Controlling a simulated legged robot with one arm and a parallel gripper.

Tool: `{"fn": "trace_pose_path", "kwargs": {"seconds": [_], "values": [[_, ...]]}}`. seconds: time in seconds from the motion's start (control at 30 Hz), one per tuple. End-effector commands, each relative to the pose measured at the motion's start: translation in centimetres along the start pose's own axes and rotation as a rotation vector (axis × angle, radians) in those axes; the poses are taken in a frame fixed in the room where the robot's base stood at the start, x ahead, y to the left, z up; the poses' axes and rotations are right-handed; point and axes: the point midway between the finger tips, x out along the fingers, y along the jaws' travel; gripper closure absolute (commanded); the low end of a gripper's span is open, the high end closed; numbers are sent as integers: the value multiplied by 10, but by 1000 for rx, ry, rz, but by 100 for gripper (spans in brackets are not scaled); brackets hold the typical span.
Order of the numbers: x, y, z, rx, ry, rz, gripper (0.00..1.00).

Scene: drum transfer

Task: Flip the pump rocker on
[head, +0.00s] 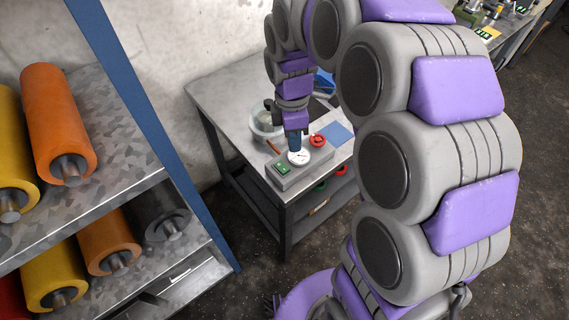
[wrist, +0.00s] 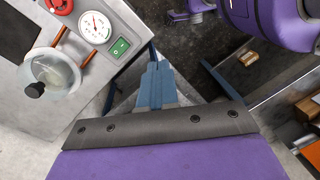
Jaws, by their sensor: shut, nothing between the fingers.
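The pump rocker (head: 283,168) is a small green switch on the front left of a grey control box (head: 290,181) on the metal table. It also shows in the wrist view (wrist: 119,47), green with a pale mark, beside a round white gauge (wrist: 95,27). I cannot tell which way it is tipped. My gripper (head: 295,146) points down over the box, near the gauge and behind the rocker in the head view. In the wrist view, its blue fingers (wrist: 155,82) are together and empty, to the lower right of the rocker, with no visible contact.
A red handwheel (head: 317,140) sits on the box beside the gauge. A glass-lidded pot (wrist: 53,73) stands next to the box. A metal shelf (head: 125,194) with coloured rolls stands at left. Open dark floor (head: 252,258) lies before the table (head: 222,92).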

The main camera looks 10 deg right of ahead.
Motion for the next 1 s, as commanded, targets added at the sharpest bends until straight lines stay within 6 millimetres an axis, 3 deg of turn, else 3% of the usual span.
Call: {"fn": "trace_pose_path", "kwargs": {"seconds": [0.2, 0.4, 0.6, 1.0], "values": [[24, 54, -15, -287, -12, 3, 100], [39, 85, -23, -469, -27, 5, 100], [44, 96, -26, -542, -32, 5, 100], [47, 96, -26, -545, -32, 4, 100]]}}
